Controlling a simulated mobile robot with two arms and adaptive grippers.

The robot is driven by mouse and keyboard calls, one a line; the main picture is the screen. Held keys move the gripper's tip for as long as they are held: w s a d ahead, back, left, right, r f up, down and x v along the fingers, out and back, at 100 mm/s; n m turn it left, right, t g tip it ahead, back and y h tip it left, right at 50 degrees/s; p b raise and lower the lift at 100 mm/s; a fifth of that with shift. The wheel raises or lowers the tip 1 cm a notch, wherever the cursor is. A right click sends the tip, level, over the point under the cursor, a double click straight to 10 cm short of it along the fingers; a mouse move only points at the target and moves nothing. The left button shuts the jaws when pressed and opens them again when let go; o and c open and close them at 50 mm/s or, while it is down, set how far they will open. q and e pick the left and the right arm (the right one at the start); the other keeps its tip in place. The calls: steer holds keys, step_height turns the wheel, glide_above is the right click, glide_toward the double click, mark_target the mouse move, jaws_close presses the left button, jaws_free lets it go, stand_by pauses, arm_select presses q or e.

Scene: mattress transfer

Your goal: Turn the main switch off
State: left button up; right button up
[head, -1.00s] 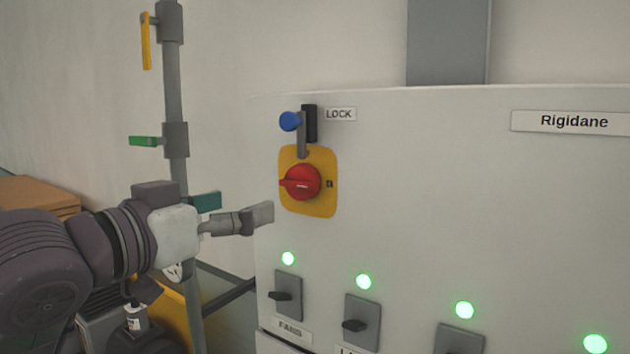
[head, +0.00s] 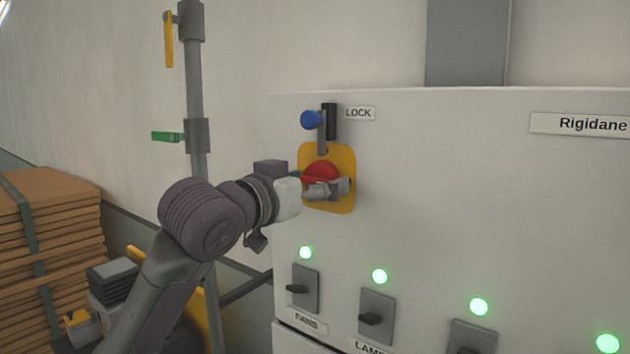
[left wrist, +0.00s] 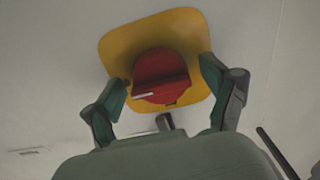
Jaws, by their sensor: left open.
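The main switch is a red rotary knob (head: 321,173) on a yellow plate (head: 345,160) on the white cabinet's front. My left gripper (head: 338,188) is in front of the knob and hides its lower part. In the left wrist view the red knob (left wrist: 160,76) lies between the two open fingers (left wrist: 165,88), with the yellow plate (left wrist: 116,50) behind it. The fingers stand on either side of the knob; I cannot tell whether they touch it. A blue-ended lock lever (head: 312,120) sits above the plate, beside the LOCK label (head: 359,113). My right gripper is not in view.
Below the knob are several smaller grey switches, such as the FANS switch (head: 305,288), with lit green lamps (head: 305,252) above. A grey pipe (head: 195,90) with yellow and green handles stands left of the cabinet. Stacked brown boards (head: 50,230) are at the far left.

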arm_select(q)
steer(key=c, duration=1.2)
steer(key=shift+o, duration=0.2)
steer(key=shift+n, duration=0.4)
steer(key=n, duration=0.3)
steer(key=shift+d, duration=0.1)
steer(key=shift+n, duration=1.7)
